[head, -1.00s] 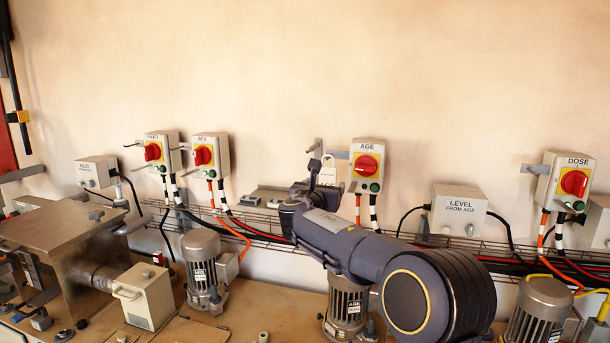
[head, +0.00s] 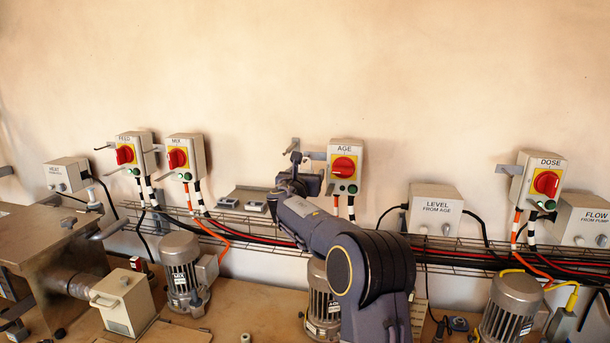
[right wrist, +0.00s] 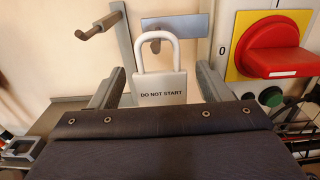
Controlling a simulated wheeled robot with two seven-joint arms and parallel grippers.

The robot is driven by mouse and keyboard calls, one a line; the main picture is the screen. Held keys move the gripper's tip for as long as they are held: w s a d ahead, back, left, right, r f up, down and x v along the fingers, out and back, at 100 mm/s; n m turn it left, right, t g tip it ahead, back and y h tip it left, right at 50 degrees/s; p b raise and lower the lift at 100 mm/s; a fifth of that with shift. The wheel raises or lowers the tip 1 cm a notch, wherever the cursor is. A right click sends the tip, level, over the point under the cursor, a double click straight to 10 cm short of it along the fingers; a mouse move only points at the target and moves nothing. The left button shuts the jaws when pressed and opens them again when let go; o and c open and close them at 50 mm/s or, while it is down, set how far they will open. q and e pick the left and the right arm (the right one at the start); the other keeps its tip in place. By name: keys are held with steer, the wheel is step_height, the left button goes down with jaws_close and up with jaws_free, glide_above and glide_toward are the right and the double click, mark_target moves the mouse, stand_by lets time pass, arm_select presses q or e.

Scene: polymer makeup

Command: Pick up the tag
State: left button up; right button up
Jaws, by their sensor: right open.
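The tag (right wrist: 160,85) is a white padlock-shaped plate reading "DO NOT START". In the right wrist view it hangs upright by its loop from a peg on a grey-blue plate (right wrist: 190,25) at the wall. My right gripper (right wrist: 158,88) is open, with one finger to each side of the tag and gaps between them. The lower edge of the tag is hidden behind the gripper body. In the head view my right gripper (head: 298,165) is left of the AGE switch box (head: 345,150) and covers most of the tag. My left gripper is not in view.
A bracket with a peg (right wrist: 95,28) juts out left of the tag. The red AGE knob (right wrist: 272,48) is close on the right. Below run a wire cable tray (head: 450,257) and several motors (head: 180,265). The wall above is clear.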

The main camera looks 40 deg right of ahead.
steer(key=c, duration=1.1)
steer(key=shift+o, duration=0.2)
steer(key=shift+r, duration=0.5)
steer(key=shift+s+a+r+b, duration=0.1)
steer(key=shift+s+a+b, duration=0.1)
steer(key=shift+b, duration=0.3)
steer(key=b+v, duration=0.6)
steer(key=v, duration=1.1)
steer(key=shift+a, duration=0.2)
